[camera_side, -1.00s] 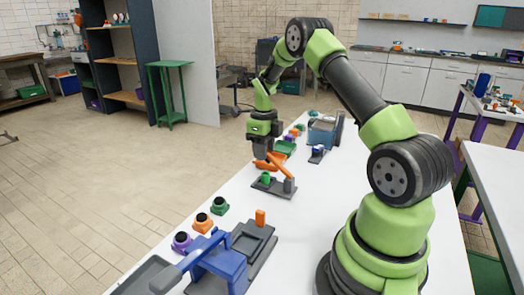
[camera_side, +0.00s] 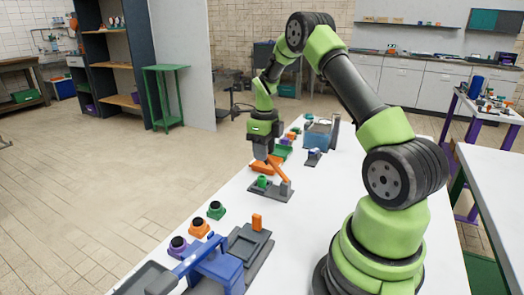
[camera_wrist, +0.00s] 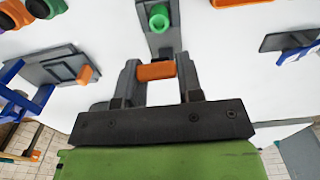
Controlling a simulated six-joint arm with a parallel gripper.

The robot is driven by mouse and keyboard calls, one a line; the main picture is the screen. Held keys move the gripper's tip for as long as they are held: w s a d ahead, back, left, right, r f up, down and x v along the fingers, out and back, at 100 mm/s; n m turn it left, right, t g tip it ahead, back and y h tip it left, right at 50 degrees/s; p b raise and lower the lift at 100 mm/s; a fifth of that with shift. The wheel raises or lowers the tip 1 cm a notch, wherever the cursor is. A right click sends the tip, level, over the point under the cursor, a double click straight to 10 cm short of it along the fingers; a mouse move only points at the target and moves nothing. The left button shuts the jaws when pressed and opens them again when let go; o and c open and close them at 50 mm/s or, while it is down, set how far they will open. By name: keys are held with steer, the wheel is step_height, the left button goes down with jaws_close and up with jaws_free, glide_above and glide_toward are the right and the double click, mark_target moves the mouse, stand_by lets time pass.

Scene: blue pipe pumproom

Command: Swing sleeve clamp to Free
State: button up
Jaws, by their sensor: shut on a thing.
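The sleeve clamp has a dark grey base (camera_side: 270,192) on the white table, with a green cylinder (camera_side: 262,182) on it and an orange lever arm (camera_side: 279,172). The lever slants up and left from a grey post at the base's right end. My gripper (camera_side: 262,157) points down at the lever's upper end. In the wrist view, my gripper (camera_wrist: 156,85) is shut on the orange lever end (camera_wrist: 155,71). The green cylinder (camera_wrist: 159,17) shows just beyond, apart from the fingers. The rest of the lever is hidden there, and no position marking is readable.
Purple, orange and green round pieces (camera_side: 198,228) line the left edge. A blue bin (camera_side: 318,136) stands behind. White table is clear around the clamp.

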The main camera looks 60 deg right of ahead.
mark_target(271, 159)
steer(key=shift+s+r, duration=0.25)
steer(key=shift+s, duration=0.25)
steer(key=shift+s+r, duration=0.25)
steer(key=shift+s, duration=0.2)
steer(key=o, duration=1.4)
steer(key=shift+o, duration=0.2)
steer(key=shift+r, duration=0.1)
step_height(271, 159, up, 7)
